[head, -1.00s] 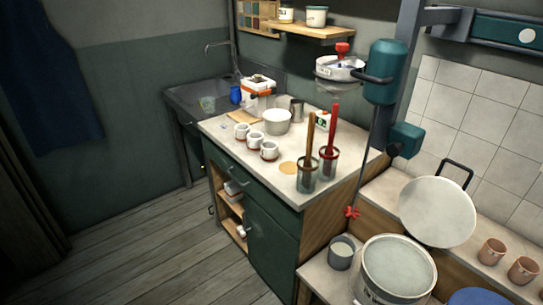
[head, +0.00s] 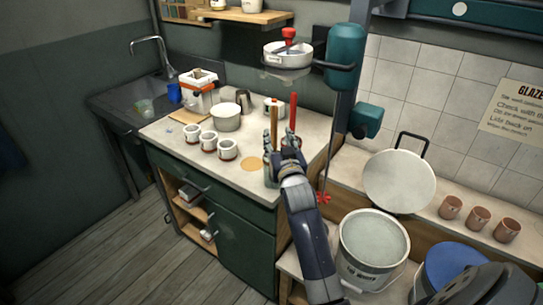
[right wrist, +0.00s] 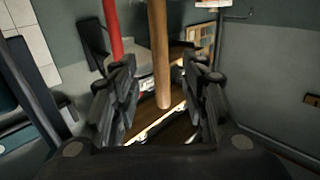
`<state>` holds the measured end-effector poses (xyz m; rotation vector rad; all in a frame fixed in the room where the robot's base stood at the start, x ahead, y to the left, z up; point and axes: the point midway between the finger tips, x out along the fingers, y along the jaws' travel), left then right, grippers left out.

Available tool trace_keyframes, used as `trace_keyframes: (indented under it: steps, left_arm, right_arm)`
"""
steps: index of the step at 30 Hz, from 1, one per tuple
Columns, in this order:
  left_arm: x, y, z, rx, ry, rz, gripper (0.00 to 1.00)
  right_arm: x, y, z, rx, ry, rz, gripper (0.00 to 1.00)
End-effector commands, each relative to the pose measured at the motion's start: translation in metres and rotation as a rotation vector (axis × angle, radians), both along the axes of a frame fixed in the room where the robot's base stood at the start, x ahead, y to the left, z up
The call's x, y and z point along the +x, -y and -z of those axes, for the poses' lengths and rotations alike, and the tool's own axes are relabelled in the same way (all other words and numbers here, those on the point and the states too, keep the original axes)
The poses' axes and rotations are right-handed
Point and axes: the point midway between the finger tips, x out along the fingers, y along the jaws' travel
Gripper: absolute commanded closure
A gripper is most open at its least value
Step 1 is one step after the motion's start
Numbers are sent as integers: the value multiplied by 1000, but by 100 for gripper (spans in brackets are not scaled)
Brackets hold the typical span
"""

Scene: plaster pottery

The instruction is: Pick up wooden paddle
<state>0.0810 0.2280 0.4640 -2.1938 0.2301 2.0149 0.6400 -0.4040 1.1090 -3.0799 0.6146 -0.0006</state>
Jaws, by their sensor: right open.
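The wooden paddle (head: 274,122) stands upright in a glass jar (head: 267,172) near the front right edge of the counter; its brown handle sticks up and its lower part is hidden. My right gripper (head: 281,150) is at the jars, its fingers partly covering them. In the right wrist view the round wooden handle (right wrist: 161,60) shows between the two open fingers (right wrist: 160,88), with a visible gap on each side. A red-handled tool (head: 293,112) stands close beside it on the right; it also shows in the right wrist view (right wrist: 112,30), outside the fingers.
Several white cups (head: 209,141), a white bowl (head: 227,117) and a round tan disc (head: 251,164) are on the counter (head: 240,180). A hanging funnel device (head: 288,55) is above. A large bucket (head: 372,240) and round pan (head: 399,181) are right.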

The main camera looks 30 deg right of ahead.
Motion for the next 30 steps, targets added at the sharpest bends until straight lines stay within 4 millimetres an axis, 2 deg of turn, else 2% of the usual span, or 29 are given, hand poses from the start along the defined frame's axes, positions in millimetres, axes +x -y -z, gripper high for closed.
trace_keyframes:
  steps: [8, 14, 18, 29, 30]
  left_arm:
    - [3, -3, -8, 3, 3, -1, 71]
    - [7, -7, -22, 7, 8, -4, 71]
    - [7, -7, -24, 8, 9, -5, 71]
    - [8, -7, -25, 8, 10, -5, 71]
    - [8, -7, -25, 8, 10, -5, 71]
  right_arm:
    - [17, 8, -2, 1, -1, 0, 59]
    - [39, 19, -4, 1, -1, 0, 59]
    - [53, 24, -2, 1, -1, -1, 59]
    - [58, 26, 0, 1, 0, -1, 59]
    - [58, 26, 0, 1, 0, -1, 68]
